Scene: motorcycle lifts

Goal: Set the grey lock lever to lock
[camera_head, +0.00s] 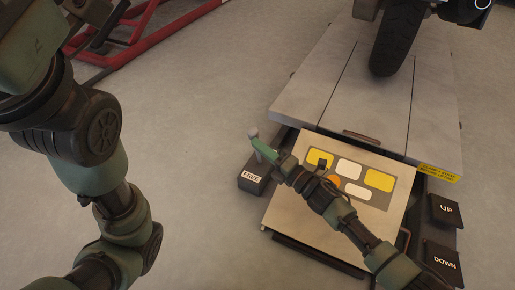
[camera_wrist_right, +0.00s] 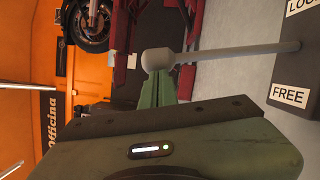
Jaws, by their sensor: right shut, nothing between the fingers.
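The grey lock lever (camera_head: 253,133) is a rod with a ball knob rising from a small dark box (camera_head: 252,181) left of the control panel. The box bears a FREE label on its near side. In the right wrist view the lever (camera_wrist_right: 235,52) runs from the box to its pale ball. I cannot tell for certain which setting it is in. My right gripper (camera_head: 258,143) is shut and empty, its fingertips right beside the ball; the green fingers (camera_wrist_right: 158,88) end at or against it. Whether they touch is unclear. My left arm shows at left, but its gripper is out of view.
The panel (camera_head: 285,205) with yellow and white patches lies under my right forearm. UP (camera_head: 446,210) and DOWN (camera_head: 444,262) pedals are at right. The lift platform (camera_head: 330,80) with a motorcycle wheel (camera_head: 397,38) is behind. The floor left of the box is clear.

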